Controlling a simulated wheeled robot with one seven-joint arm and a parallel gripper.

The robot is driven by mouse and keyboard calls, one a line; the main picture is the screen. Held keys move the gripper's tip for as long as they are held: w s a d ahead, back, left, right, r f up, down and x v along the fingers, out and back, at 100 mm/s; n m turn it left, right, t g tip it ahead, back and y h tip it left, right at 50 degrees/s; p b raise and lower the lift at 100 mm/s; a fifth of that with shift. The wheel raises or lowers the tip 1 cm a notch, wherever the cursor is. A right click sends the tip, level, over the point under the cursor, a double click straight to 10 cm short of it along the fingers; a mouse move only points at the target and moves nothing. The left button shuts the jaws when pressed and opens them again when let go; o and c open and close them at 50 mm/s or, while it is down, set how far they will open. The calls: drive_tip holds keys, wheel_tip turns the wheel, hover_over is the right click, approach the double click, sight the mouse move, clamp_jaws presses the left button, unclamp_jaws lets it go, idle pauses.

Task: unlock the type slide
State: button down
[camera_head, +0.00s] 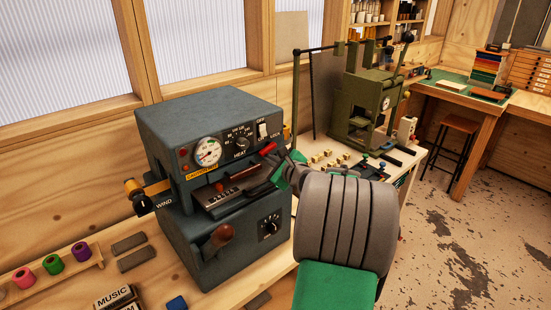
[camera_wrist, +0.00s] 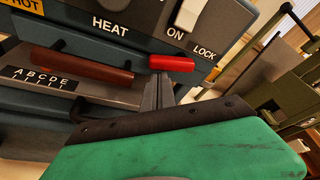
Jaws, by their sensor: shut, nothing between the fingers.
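The dark blue-grey stamping machine (camera_head: 225,110) stands on the wooden bench. Its type slide (camera_wrist: 130,97), with a reddish-brown handle bar (camera_wrist: 95,68) and a black "ABCDE" strip (camera_wrist: 40,78), sits in the opening below the heat panel. The red lock lever (camera_wrist: 171,63) lies about level under the word "LOCK"; in the head view it is a small red bar (camera_head: 268,148) at the opening's right end. My gripper (camera_wrist: 159,80) is shut and empty, its fingertips just below the red lever. Whether they touch it cannot be told. My green and grey arm hides part of the bench.
A green press (camera_head: 365,105) stands to the right on the bench, with small brass pieces (camera_head: 322,158) before it. Coloured foil rolls (camera_head: 52,265) and type blocks (camera_head: 115,297) lie at the left front. A round brown knob (camera_head: 218,237) juts from the machine's lower front.

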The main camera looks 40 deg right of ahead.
drive_tip(key=shift+a+r, duration=0.1)
drive_tip(key=shift+r, duration=0.2)
drive_tip(key=shift+f, duration=0.1)
drive_tip(key=f+b, duration=0.1)
drive_tip(key=f, duration=0.1)
drive_tip(key=f+b, duration=0.1)
drive_tip(key=shift+d+f, duration=0.2)
drive_tip(key=shift+f, duration=0.2)
drive_tip(key=shift+s+d, duration=0.3)
drive_tip(key=shift+s, duration=0.35)
drive_tip(key=d+r+b+v, duration=0.1)
drive_tip(key=v, duration=0.7)
drive_tip(key=shift+s+b, duration=0.35)
drive_tip(key=shift+a, duration=0.15)
